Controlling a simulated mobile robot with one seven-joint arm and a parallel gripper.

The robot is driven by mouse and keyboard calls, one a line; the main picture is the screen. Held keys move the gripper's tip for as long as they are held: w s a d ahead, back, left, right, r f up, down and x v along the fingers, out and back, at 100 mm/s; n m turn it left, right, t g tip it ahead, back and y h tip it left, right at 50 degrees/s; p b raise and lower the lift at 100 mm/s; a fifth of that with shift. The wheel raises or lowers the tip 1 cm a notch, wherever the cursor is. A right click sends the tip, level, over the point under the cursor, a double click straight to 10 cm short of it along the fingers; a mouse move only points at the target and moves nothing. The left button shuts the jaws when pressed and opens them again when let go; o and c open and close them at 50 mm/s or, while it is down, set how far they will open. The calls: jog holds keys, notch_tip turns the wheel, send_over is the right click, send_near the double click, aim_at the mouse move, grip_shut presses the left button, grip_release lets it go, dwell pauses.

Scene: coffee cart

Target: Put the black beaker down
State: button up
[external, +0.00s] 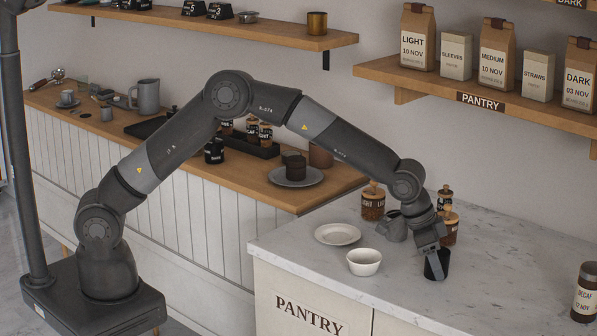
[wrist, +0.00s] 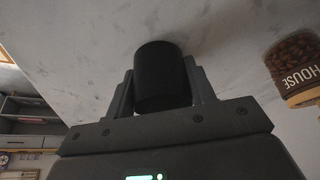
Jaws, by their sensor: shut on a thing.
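The black beaker (external: 442,264) is at my gripper (external: 436,262) over the right part of the marble pantry counter (external: 390,290). In the wrist view the dark beaker (wrist: 162,78) sits between the two fingers of my gripper (wrist: 162,92), which are shut on its sides. It looks roughly upright in the external view. Whether its base touches the marble or is just above it I cannot tell.
A white bowl (external: 364,262) and a white plate (external: 337,234) stand left of the beaker. A DECAF jar (external: 585,292) stands far right. The marble between it and the beaker is clear.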

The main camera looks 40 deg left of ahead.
jog(key=o, duration=1)
jog(key=shift+f, duration=0.1)
jog(key=v, duration=1.2)
jog(key=shift+r, duration=0.25)
jog(key=a+r+n+t+y, duration=0.1)
jog(key=a+r, duration=0.3)
jog(key=a, duration=0.7)
jog(key=a+r+n+y, duration=0.1)
jog(key=a+r+n, duration=0.15)
jog(key=a, duration=0.85)
jog(key=a+r+n+t+y, duration=0.1)
jog(key=a+r, duration=0.4)
jog(key=a, duration=0.7)
jog(key=shift+s+a+f+n+t+y, duration=0.15)
jog(key=shift+s+a+f+n, duration=0.75)
jog(key=shift+s+a, duration=2.55)
jog(key=shift+s+a+f+n+t+y, duration=0.1)
jog(key=shift+s+a+f+n, duration=0.7)
jog(key=shift+s+a, duration=2.6)
jog(key=shift+s+a+f+n+t+y, duration=0.15)
jog(key=shift+s+a+f+n, duration=0.35)
jog(key=shift+s+a+n, duration=2.7)
